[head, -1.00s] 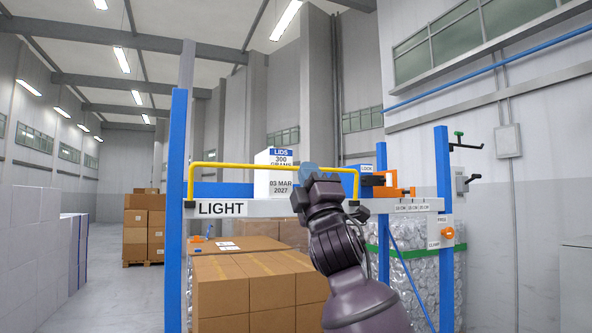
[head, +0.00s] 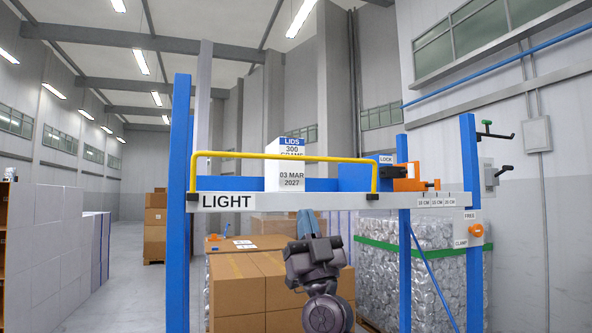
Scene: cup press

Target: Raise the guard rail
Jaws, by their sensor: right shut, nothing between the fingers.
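The yellow guard rail (head: 240,155) stands upright above the front edge of the white shelf beam (head: 340,200), its bent ends meeting black mounts at the beam's left and right. It crosses in front of a white carton (head: 285,181) labelled LIDS. My right gripper (head: 308,222) points up below the beam, in front of the cardboard boxes. It is shut and empty, apart from the rail in the picture. My left gripper is not in view.
Blue posts (head: 180,230) flank the shelf. Cardboard boxes (head: 238,285) and a wrapped pallet load (head: 400,265) stand below.

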